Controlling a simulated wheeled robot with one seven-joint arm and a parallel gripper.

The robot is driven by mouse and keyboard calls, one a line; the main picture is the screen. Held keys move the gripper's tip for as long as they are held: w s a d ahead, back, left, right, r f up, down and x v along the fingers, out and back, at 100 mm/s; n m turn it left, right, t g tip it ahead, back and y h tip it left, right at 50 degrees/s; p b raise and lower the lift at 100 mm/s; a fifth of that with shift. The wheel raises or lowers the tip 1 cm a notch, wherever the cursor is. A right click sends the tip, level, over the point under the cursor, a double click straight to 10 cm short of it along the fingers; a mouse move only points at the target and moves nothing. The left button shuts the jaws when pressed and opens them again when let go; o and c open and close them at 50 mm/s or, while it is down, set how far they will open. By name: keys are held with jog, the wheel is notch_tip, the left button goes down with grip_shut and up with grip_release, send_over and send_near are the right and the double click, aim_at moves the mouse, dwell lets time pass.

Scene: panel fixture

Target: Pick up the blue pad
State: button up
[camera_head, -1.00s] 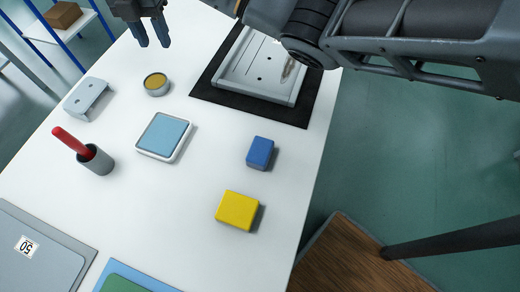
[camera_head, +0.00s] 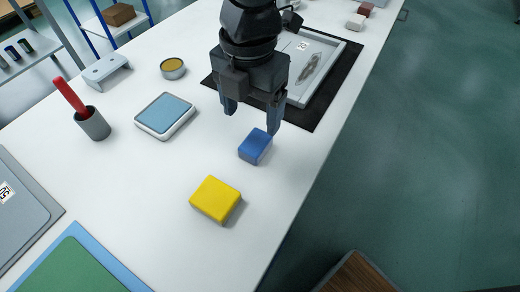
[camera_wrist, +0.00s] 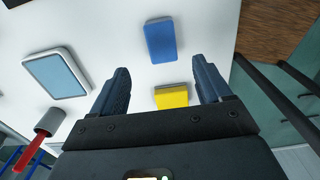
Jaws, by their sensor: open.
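The blue pad (camera_head: 255,146) is a small rounded block lying on the white table, and it also shows in the wrist view (camera_wrist: 160,41). My gripper (camera_head: 250,116) is open and empty, above the table near the pad's far side in the head view. In the wrist view its two fingers (camera_wrist: 163,80) stand wide apart. The blue pad shows beyond the fingertips and between their lines, not touching them.
A yellow block (camera_head: 215,198) lies in front of the pad. A white-framed light-blue panel (camera_head: 165,115) is to the left, with a grey cup holding a red handle (camera_head: 93,123). A framed plate on a black mat (camera_head: 327,88) lies behind. The table's right edge is near.

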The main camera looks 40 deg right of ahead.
aim_at(256, 142)
jog(key=f, duration=0.7)
jog(key=shift+s+d+f, duration=0.1)
jog(key=shift+d+f, duration=0.15)
jog(key=shift+d, duration=0.05)
jog(key=c, duration=1.1)
jog(key=shift+r, duration=0.15)
jog(key=shift+c, duration=0.2)
notch_tip(256, 142, up, 4)
jog(key=shift+r, duration=0.1)
jog(key=s+d+r, duration=0.6)
jog(key=s+d, duration=0.1)
jog(key=d, duration=0.2)
jog(key=shift+d+r, duration=0.2)
jog(key=shift+r, duration=0.1)
jog(key=shift+w, duration=0.1)
